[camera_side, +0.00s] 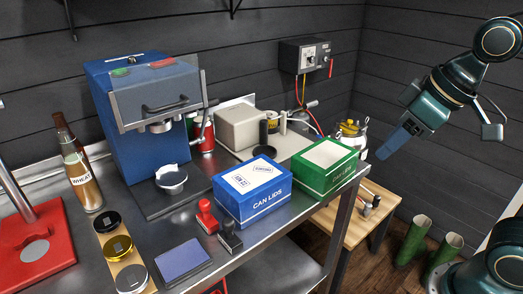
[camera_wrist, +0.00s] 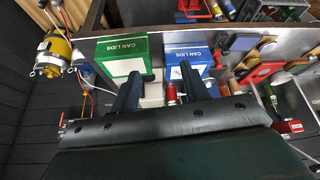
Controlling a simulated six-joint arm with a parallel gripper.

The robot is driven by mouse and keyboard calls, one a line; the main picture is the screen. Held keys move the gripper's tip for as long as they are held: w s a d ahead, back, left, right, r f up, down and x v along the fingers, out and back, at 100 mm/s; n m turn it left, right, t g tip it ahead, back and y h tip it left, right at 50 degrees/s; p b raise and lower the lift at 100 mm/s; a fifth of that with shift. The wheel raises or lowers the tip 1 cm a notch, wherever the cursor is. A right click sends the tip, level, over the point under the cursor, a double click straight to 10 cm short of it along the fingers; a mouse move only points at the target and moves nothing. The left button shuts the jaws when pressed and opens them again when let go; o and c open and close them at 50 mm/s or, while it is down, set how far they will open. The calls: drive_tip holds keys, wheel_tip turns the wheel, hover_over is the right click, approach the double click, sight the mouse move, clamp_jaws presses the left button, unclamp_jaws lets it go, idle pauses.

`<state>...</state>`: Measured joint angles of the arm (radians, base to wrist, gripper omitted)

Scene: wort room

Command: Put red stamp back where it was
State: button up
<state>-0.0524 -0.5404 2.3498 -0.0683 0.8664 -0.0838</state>
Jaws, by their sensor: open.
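The red stamp (camera_side: 207,217) stands upright on the steel bench at the left of the blue can-lids box, beside a black stamp (camera_side: 230,238). In the wrist view the red stamp (camera_wrist: 217,60) appears as a small red shape right of the blue box. A blue-violet ink pad (camera_side: 183,260) lies in front of the stamps. My gripper (camera_side: 384,152) is up in the air at the right, beyond the bench end and far from the stamp. In the wrist view its two fingers (camera_wrist: 160,70) are apart, with nothing held between them.
A blue can-lids box (camera_side: 253,188) and a green one (camera_side: 325,168) stand between my gripper and the stamps. A blue press (camera_side: 145,110), jars (camera_side: 120,248) and a bottle (camera_side: 82,180) stand at the left. A wooden side table (camera_side: 366,215) is below my gripper.

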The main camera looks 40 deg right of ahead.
drive_tip(key=s+d+f+m, duration=0.2)
drive_tip(key=s, duration=0.3)
drive_tip(key=shift+s+d+h, duration=0.25)
drive_tip(key=shift+s+h, duration=0.15)
idle(0.9)
